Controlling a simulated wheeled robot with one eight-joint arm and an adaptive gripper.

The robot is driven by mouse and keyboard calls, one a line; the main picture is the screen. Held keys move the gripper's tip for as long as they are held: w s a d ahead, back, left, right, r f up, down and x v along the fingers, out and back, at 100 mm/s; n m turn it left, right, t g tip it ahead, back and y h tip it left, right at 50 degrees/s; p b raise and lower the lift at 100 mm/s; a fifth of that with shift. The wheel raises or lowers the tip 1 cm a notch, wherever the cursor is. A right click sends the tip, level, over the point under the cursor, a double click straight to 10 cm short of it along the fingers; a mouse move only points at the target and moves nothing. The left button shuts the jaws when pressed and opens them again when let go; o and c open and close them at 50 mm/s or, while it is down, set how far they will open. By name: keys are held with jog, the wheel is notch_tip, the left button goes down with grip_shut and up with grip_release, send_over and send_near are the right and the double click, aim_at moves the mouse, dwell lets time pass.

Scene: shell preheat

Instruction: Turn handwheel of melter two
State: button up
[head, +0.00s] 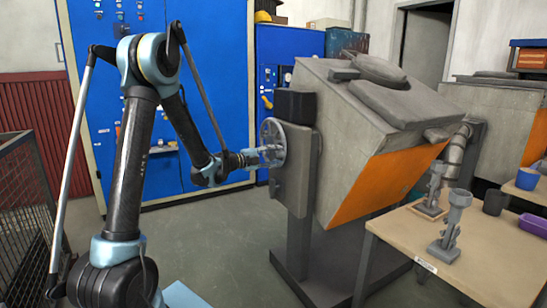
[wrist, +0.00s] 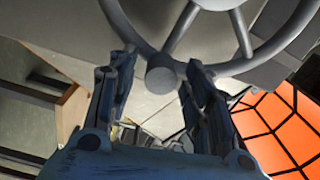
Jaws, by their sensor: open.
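The grey spoked handwheel (head: 282,133) is on the side of a tilted grey melter (head: 355,120) with an orange panel. I cannot read a number on the melter. My gripper (head: 264,153) is at the wheel, coming from the left. In the wrist view the wheel's rim (wrist: 255,62) and spokes fill the top. A round grey knob (wrist: 160,74) on the rim sits between the tips of my gripper (wrist: 160,70). The fingers are apart on either side of the knob. I cannot tell whether either finger touches it.
Blue cabinets (head: 215,60) stand behind my arm. A mesh cage (head: 25,200) is at the left.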

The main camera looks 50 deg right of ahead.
jog(key=v, duration=1.2)
jog(key=shift+d, duration=0.1)
jog(key=c, duration=0.5)
jog(key=shift+s+d, duration=0.15)
jog(key=c, duration=0.4)
jog(key=s+d+n+y, duration=0.1)
jog(key=n, duration=0.1)
jog(key=s+d+r+n+t+y, duration=0.1)
jog(key=d+n+y, duration=0.1)
jog(key=shift+s+d, duration=0.2)
jog(key=shift+s, duration=0.2)
grip_shut()
jog(key=s+r+n+t+y, duration=0.2)
jog(key=r+n+t, duration=0.1)
jog(key=r+n, duration=0.3)
jog(key=s+r+n+t+y, duration=0.2)
jog(key=s+r+n+t, duration=0.15)
jog(key=r, duration=0.45)
send_near(284, 149)
jog(key=s+d, duration=0.1)
jog(key=d, duration=0.2)
jog(key=shift+w+d+f+n+g, duration=0.1)
jog(key=shift+w+f+n, duration=0.1)
jog(key=shift+f, duration=0.4)
jog(key=shift+w+d+f+n+g, duration=0.1)
jog(key=shift+w+f+n, duration=0.1)
jog(key=shift+f, duration=0.45)
jog(key=shift+w+d+f+n+g, duration=0.1)
jog(key=shift+w+f+n, duration=0.1)
jog(key=shift+f, duration=0.4)
